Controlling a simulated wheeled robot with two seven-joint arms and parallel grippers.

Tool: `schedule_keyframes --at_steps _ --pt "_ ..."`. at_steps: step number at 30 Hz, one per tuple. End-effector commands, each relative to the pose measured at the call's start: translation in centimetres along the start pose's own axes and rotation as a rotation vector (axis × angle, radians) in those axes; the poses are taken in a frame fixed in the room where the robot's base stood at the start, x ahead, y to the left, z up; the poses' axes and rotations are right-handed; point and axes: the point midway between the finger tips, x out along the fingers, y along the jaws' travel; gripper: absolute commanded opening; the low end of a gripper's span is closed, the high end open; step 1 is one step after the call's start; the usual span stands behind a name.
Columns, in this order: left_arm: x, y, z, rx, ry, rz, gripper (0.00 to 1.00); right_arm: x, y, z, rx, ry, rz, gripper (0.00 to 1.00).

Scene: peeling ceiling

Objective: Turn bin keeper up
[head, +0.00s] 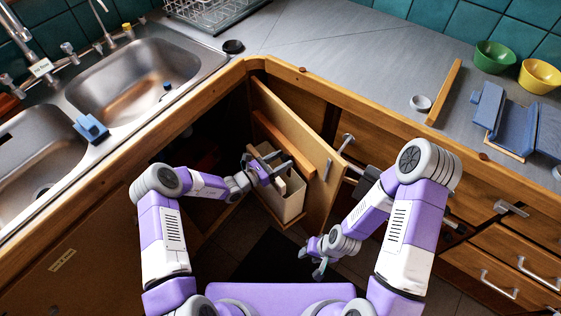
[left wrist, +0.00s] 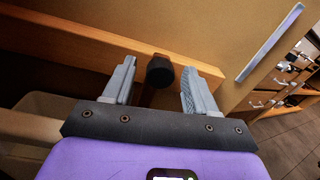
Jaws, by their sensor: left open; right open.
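The open cabinet door (head: 318,165) carries a cream bin (head: 289,203) on its inner side, below a wooden rail (head: 272,133). In the left wrist view, a dark round-ended piece (left wrist: 160,70), apparently the bin keeper, stands in front of the wooden rail (left wrist: 90,48). My left gripper (head: 281,166) is above the bin, and its two open fingers (left wrist: 157,85) lie either side of the dark piece, with gaps showing. The keeper is too small to make out in the head view. My right gripper (head: 316,262) is open and empty, low near the floor.
The open cabinet (head: 205,135) is dark inside. A double sink (head: 130,75) is at upper left with a blue sponge (head: 91,128). The counter (head: 350,60) holds green (head: 493,57) and yellow (head: 540,76) bowls. Drawers (head: 500,245) with metal handles stand at right.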

Motion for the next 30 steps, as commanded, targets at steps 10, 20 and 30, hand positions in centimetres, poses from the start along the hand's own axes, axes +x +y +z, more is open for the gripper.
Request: schedule_keyframes --at_steps 10,20,30 --pt "0.03 0.0 0.02 0.0 0.0 0.0 0.39 -0.02 -0.01 0.0 0.0 0.0 0.0 0.43" --pt "0.01 -0.01 0.0 0.001 0.001 0.0 0.0 -0.01 -0.01 0.0 0.0 0.0 0.0 0.43" --pt "-0.83 0.55 0.13 -0.026 -0.003 0.017 0.0 -0.31 -0.12 0.02 0.0 0.0 0.0 0.43"
